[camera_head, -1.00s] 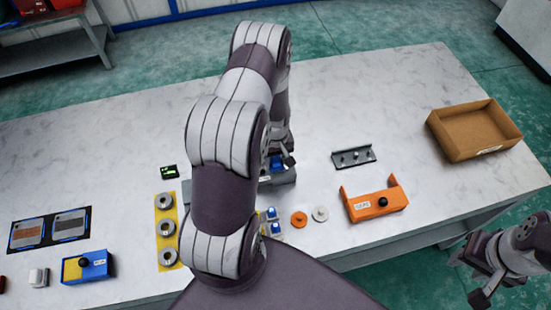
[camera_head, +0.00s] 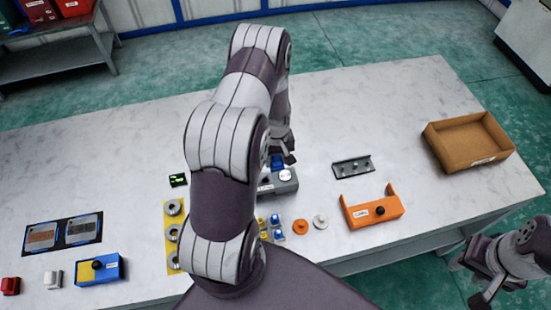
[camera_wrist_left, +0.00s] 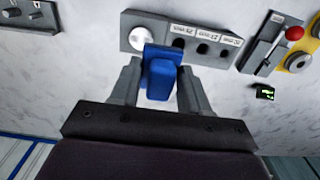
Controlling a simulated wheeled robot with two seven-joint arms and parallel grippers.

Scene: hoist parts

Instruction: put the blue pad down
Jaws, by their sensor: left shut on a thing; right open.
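The blue pad (camera_wrist_left: 160,72) is between the two fingers of my left gripper (camera_wrist_left: 160,90) in the left wrist view. Its upper end overlaps the front edge of a grey block (camera_wrist_left: 180,34) with a white round piece, dark round holes and labels; whether it touches the block is unclear. In the head view the blue pad (camera_head: 277,162) shows just behind the grey block (camera_head: 280,184), beside my left gripper (camera_head: 284,156), and my left arm hides part of that area. My right gripper (camera_head: 474,284) is open and empty off the table's right front edge.
An orange bracket (camera_head: 372,211), a dark rail (camera_head: 353,167) and a cardboard box (camera_head: 450,145) stand to the right. Orange and white discs, small blue-topped pieces and a yellow strip (camera_head: 173,240) lie near my arm. The table's far middle is clear.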

